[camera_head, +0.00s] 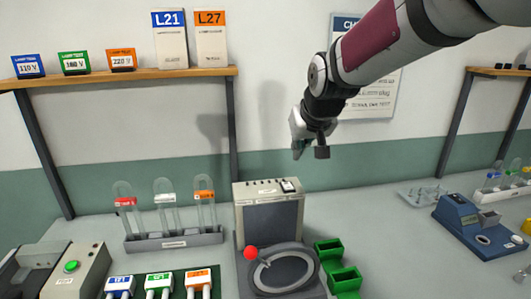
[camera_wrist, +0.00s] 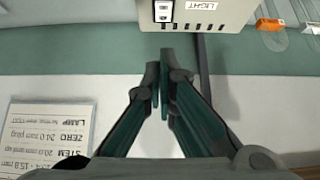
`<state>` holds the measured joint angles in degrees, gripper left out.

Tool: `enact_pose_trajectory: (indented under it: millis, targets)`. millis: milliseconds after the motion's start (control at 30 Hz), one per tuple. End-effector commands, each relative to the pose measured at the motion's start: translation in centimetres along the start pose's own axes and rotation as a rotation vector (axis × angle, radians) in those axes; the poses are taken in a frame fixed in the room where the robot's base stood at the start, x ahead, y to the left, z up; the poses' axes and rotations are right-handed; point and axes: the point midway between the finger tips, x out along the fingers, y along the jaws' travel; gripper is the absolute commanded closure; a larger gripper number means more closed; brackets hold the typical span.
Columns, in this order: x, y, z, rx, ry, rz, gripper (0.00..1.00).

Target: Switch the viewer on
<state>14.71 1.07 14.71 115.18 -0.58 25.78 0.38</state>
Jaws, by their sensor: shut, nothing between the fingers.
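The viewer (camera_head: 270,218) is a beige box with a dark grey front panel, standing on the bench in the head view. A small black-and-white rocker switch (camera_head: 288,186) sits on its top right. In the wrist view the viewer's top (camera_wrist: 232,14) carries a "LIGHT" label beside the switch (camera_wrist: 163,11), at the upper edge of the picture. My gripper (camera_head: 309,150) hangs above and slightly right of the viewer, apart from it. In the wrist view my gripper (camera_wrist: 164,62) is shut and empty, its tips just below the switch in the picture.
A round grey device with a red knob (camera_head: 251,253) stands before the viewer, with green bins (camera_head: 344,280) to its right. A rack (camera_head: 174,241) of glass tubes stands left. A shelf (camera_head: 120,76) holds labelled boxes. The bench right of the bins is fairly clear up to a blue device (camera_head: 478,226).

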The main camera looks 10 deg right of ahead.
Motion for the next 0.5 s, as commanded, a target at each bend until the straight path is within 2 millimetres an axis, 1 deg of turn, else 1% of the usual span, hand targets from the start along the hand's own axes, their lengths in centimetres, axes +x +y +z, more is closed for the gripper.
enact_pose_trajectory:
  millis: [33, 200, 433, 500]
  targets:
    - [1.0, 0.0, 0.1, 0.000, -0.004, -0.002, 1.00]
    - [4.4, -0.1, 0.1, 0.000, -0.005, -0.002, 1.00]
    - [8.7, -0.1, 0.1, -0.002, -0.003, -0.003, 1.00]
    - [9.4, -0.1, 1.0, -0.001, -0.004, -0.001, 1.00]
